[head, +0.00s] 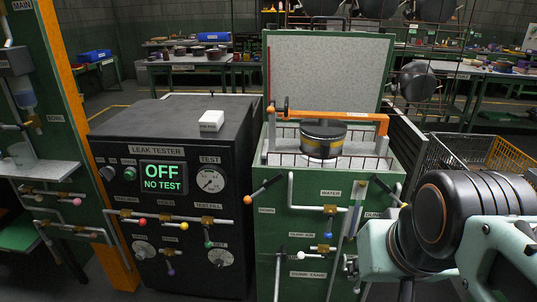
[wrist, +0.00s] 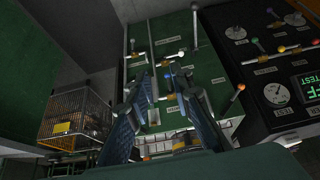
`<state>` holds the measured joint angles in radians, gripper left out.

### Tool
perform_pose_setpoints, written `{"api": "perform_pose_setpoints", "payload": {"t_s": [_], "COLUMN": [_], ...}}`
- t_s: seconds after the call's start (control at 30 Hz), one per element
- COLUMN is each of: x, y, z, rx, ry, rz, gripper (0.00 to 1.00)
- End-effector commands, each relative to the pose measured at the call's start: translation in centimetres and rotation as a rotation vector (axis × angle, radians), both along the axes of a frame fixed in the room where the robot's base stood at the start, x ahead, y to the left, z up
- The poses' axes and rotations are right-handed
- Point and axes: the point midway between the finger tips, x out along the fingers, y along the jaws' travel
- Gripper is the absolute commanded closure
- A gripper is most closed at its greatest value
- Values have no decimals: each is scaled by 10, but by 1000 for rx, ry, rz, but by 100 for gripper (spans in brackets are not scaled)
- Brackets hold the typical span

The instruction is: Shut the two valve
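The wrist view shows this front roughly upside down, with one valve (wrist: 168,75) beyond the fingertips. My gripper (wrist: 157,82) is open, its two dark fingers apart, with nothing visibly held. I cannot tell its distance from the valves. The head view does not show the fingers clearly.
The black leak tester (head: 140,215) stands left, showing OFF, NO TEST, with several coloured levers. Levers with an orange knob (head: 248,199) and a black knob stick out from the tank's sides. A pot (head: 323,139) sits on the tank top. A wire basket (wrist: 75,118) stands beside the tank.

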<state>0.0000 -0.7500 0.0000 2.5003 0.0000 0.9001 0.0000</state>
Motion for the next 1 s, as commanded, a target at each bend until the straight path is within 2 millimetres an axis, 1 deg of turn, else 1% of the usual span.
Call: {"api": "perform_pose_setpoints", "payload": {"t_s": [0.03, 0.13, 0.17, 0.27, 0.4, 0.8, 0.9, 1.0], "x": [0, 0, 0, 0, 0, 0, 0, 0], "y": [0, 0, 0, 0, 0, 0, 0, 0], "z": [10, 27, 34, 60, 102, 219, 244, 259], "rx": [0, 0, 0, 0, 0, 0, 0, 0], "ry": [0, 0, 0, -1, -1, -1, -1, -1], "rz": [0, 0, 0, 0, 0, 0, 0, 0], "gripper": [88, 99, 100, 100, 100, 100, 100, 100]}}
